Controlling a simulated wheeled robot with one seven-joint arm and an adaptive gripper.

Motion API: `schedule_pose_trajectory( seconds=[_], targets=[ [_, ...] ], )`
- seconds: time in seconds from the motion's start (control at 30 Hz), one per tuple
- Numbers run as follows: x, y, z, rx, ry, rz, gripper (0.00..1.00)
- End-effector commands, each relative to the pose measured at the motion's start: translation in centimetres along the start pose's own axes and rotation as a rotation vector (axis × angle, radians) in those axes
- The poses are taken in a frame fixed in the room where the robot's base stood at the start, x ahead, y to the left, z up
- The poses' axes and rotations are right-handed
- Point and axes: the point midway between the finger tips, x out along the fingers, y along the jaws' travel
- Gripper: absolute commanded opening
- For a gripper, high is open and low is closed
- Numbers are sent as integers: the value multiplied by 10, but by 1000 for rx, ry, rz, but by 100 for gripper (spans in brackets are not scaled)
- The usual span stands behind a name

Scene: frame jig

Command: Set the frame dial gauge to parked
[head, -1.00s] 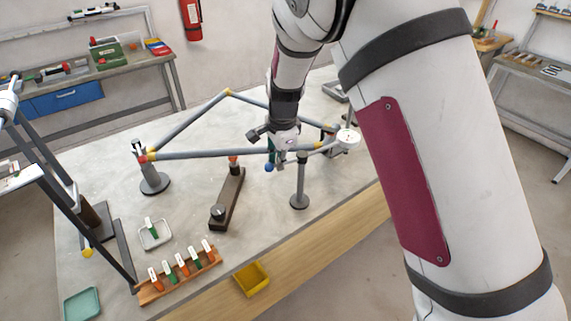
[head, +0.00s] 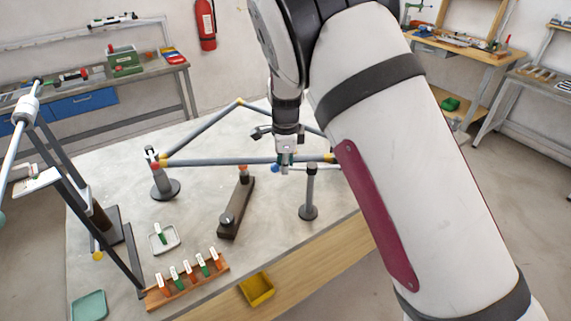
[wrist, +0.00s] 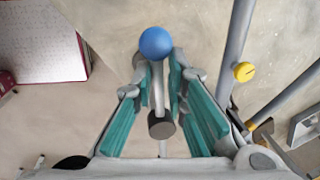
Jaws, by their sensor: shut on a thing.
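The frame dial gauge stands on a round-based post (head: 309,195) in front of the tube frame (head: 215,161). A blue ball (head: 275,168) shows at the left of my gripper (head: 285,167). In the wrist view the same blue ball (wrist: 155,43) tips a thin grey lever (wrist: 159,90), which runs between my teal-padded fingers (wrist: 157,85) towards a dark round end (wrist: 161,126). My gripper is shut on this lever. The white dial face is not visible now; my arm covers the area right of the post.
A dark bar fixture (head: 237,208) lies left of the post. A wooden rack of tags (head: 188,280), a yellow bin (head: 257,289) and a small white tray (head: 164,240) sit towards the table front. Another round-based stand (head: 165,187) holds the frame's left corner.

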Motion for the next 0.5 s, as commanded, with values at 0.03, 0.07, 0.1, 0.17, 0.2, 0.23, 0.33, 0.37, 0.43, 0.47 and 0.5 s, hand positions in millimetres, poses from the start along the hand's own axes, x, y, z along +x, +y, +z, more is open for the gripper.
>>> schedule_pose_trajectory(
  seconds=[0.03,0.07,0.1,0.17,0.2,0.23,0.33,0.37,0.43,0.47,0.5],
  targets=[
    [0,-1,6,-7,-7,-4,0],
    [0,-1,6,-8,-7,-4,0],
    [0,-1,6,-8,-7,-4,0],
    [0,-1,6,-8,-7,-4,0],
    [0,-1,6,-8,-7,-4,20],
    [0,-1,6,-9,-7,-4,27],
    [0,0,4,-7,-5,-3,30],
    [0,0,4,-6,-5,-3,30],
    [0,0,3,-5,-4,-3,30],
    [0,0,3,-5,-4,-3,30],
    [0,0,2,-4,-3,-2,30]
  ],
)
